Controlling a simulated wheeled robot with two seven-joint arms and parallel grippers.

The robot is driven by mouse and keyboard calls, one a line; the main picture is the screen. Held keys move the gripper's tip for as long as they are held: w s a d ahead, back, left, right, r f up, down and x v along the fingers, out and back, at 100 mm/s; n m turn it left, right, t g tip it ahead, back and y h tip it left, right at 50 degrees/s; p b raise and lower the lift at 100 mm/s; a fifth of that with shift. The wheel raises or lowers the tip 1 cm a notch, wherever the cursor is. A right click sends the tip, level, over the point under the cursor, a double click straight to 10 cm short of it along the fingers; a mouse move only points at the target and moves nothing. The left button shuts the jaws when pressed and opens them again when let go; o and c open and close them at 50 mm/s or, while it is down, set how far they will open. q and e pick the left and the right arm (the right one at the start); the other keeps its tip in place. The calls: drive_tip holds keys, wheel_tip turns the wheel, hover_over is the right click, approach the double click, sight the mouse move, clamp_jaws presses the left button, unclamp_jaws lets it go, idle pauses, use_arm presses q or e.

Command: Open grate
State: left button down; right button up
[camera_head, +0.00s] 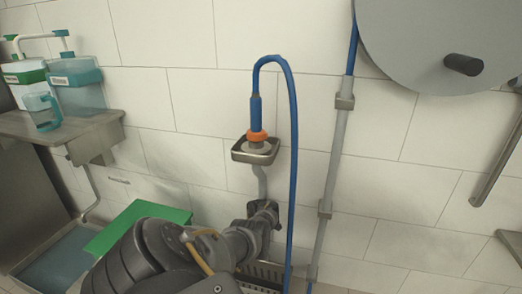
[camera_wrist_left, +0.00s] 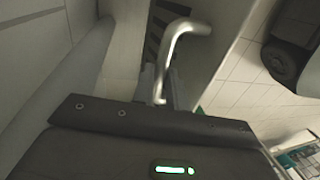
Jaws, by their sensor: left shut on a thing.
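The grate (camera_head: 262,271) is a slotted metal panel low by the wall, partly hidden behind my left arm. In the left wrist view its dark slots (camera_wrist_left: 154,32) show beside a bent, shiny metal handle (camera_wrist_left: 180,32). My left gripper (camera_head: 264,212) reaches in from the lower left. In the left wrist view its fingers (camera_wrist_left: 160,92) are shut on the lower end of the handle. The exact contact is partly hidden by the gripper body. My right gripper is in neither view.
A blue hose (camera_head: 293,170) with an orange-collared nozzle (camera_head: 257,136) hangs at a small wall holder (camera_head: 256,152). A grey pipe (camera_head: 335,165) runs down the wall. A shelf (camera_head: 60,128) with bottles and a jug (camera_head: 42,111) is at left, above a green board (camera_head: 135,222) and basin (camera_head: 55,262).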

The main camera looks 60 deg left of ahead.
use_arm(q)
drive_tip(key=shift+s+f, duration=0.15)
drive_tip(key=shift+f, duration=0.15)
